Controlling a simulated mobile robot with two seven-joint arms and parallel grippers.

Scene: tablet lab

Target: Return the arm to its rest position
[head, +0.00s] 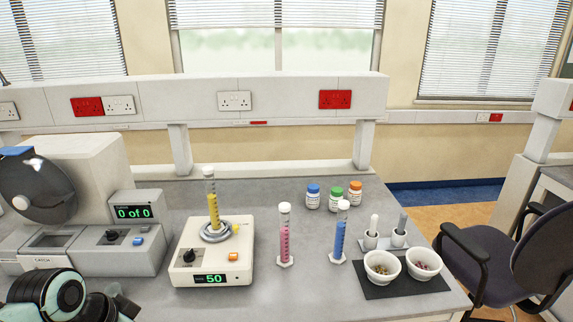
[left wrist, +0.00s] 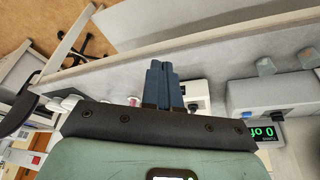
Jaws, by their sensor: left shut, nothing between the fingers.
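My left gripper (left wrist: 161,82) shows in the left wrist view with its two dark blue fingers together and nothing between them. It points at the long pale bench structure, which looks tilted in that view. In the head view, part of my left arm, black and pale green, shows at the bottom left corner beside the bench front; its fingers cannot be made out there. My right gripper is in neither view.
On the grey bench (head: 330,290) stand a mixer (head: 205,270) bearing a yellow cylinder (head: 212,205), pink (head: 284,240) and blue (head: 339,235) cylinders, two bowls on a black mat (head: 405,289), and several bottles. A counting machine (head: 135,258) is at left, a chair (head: 475,260) at right.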

